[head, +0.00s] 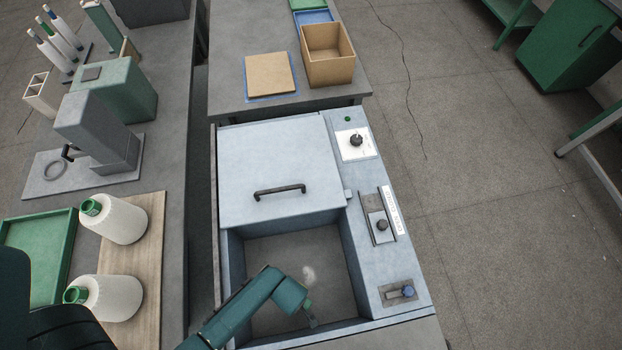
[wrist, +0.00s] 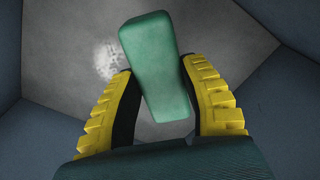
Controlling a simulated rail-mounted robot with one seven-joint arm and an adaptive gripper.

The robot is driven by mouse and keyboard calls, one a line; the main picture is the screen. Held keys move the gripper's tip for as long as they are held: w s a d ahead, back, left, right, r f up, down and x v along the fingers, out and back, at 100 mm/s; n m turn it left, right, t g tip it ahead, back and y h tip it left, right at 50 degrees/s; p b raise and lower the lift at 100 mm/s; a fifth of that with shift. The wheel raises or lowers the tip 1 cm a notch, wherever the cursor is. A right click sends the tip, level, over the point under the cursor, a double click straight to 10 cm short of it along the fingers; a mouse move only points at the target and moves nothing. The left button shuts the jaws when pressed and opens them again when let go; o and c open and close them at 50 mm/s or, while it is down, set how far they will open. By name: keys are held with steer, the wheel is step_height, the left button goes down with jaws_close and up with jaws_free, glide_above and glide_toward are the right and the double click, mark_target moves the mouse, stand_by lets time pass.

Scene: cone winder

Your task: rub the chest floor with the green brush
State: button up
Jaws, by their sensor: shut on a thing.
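The chest (head: 227,255) is a pale blue-grey box, open at its front part. Its grey floor (head: 275,250) carries a whitish smudge (head: 308,273), which also shows in the wrist view (wrist: 108,60) left of the brush. My gripper (wrist: 157,68) has yellow ribbed fingers and is shut on the green brush (wrist: 158,50), a rounded block. The brush tilts slightly in the fingers. My arm reaches down into the chest opening in the head view. The brush's underside is hidden, so I cannot tell whether it touches the floor.
The chest walls close in around my arm. The chest lid (head: 275,170) with a black handle covers the back part. A control strip with a knob (head: 381,225) runs along the right rim. Two white cones (head: 120,220) (head: 112,297) lie on a board at left. A cardboard box (head: 328,70) stands behind.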

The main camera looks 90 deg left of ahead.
steer(key=shift+r+p, duration=1.1)
steer(key=shift+r, duration=0.25)
